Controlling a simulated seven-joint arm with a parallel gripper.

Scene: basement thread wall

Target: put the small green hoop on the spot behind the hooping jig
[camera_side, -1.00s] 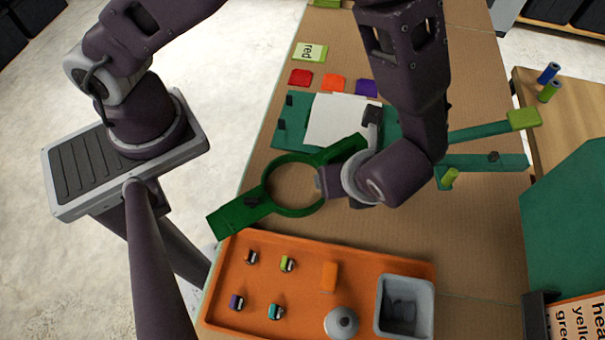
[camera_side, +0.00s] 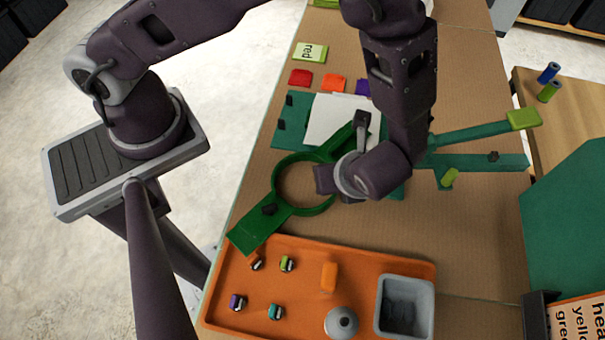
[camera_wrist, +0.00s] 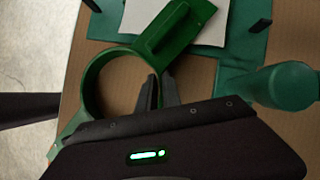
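The small green hoop (camera_side: 276,187), a dark green ring with a flat arm on either side, is seen from above in the side view, left of my gripper (camera_side: 326,181). My gripper is shut on the right part of its rim. In the wrist view the hoop (camera_wrist: 88,82) lies left of the fingertips (camera_wrist: 163,92), with the rim between them. Its upper arm overlaps a green board (camera_side: 292,125) bearing a white sheet (camera_side: 330,118). A green frame with lime ends (camera_side: 480,160), perhaps the hooping jig, is right of my arm, partly hidden by it. Hoop height is unclear.
An orange tray (camera_side: 300,250) at the front holds small spools, an orange block, a grey knob and a grey bin (camera_side: 405,305). Bare table shows right of the hoop.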

